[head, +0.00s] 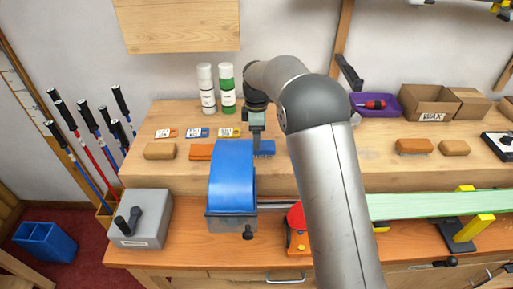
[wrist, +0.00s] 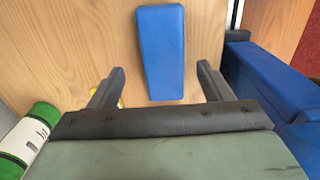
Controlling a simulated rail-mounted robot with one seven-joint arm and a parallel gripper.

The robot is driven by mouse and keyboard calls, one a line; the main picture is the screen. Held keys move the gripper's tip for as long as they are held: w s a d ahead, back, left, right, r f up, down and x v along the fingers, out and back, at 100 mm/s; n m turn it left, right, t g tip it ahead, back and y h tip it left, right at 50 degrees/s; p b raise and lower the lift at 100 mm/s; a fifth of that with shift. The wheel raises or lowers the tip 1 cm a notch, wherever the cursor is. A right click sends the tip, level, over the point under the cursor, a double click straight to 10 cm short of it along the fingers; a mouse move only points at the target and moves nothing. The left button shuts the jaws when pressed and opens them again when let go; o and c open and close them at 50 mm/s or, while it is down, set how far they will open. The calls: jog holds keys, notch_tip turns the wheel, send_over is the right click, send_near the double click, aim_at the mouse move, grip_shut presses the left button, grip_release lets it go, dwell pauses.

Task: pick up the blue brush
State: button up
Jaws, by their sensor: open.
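The blue brush (wrist: 160,45) is a plain blue block lying on the wooden shelf, seen end-on to my gripper in the wrist view. In the head view the brush (head: 266,148) is mostly hidden behind my gripper and a blue curved cover. My gripper (wrist: 160,72) is open and empty. Its two fingers stand apart on either side of the brush's near end, with clear gaps to both sides. In the head view my gripper (head: 256,135) points down at the brush. The height between fingertips and brush is hard to tell.
The blue curved cover (head: 232,175) stands close in front of the brush; it shows at right in the wrist view (wrist: 265,85). An orange block (head: 201,152) lies left. White and green bottles (head: 227,90) stand behind.

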jog(key=f, duration=0.2)
jog(key=f+p, duration=0.1)
jog(key=f, duration=0.2)
jog(key=shift+s+p, duration=0.2)
jog(key=shift+p, duration=0.1)
jog(key=c, duration=1.1)
jog(key=shift+r, duration=0.1)
jog(key=shift+r, duration=0.15)
jog(key=shift+r, duration=0.25)
notch_tip(320, 180, up, 2)
jog(key=shift+r+b, duration=0.1)
jog(key=shift+b, duration=0.3)
jog(key=d+r, duration=0.1)
jog(key=s+d+r+b, duration=0.1)
jog(key=r, duration=0.1)
jog(key=s+d+r+b, duration=0.1)
jog(key=d+r, duration=0.1)
jog(key=shift+s+d+r, duration=0.1)
jog(key=shift+s+r, duration=0.05)
jog(key=shift+r, duration=0.05)
jog(key=s+d+r, duration=0.1)
jog(key=d, duration=0.1)
jog(key=s+d+r+b, duration=0.1)
jog(key=s+d+r, duration=0.1)
jog(key=d, duration=0.1)
jog(key=s+d+r+b, duration=0.1)
jog(key=d, duration=0.2)
jog(key=shift+s+r, duration=0.3)
jog(key=shift+s, duration=0.05)
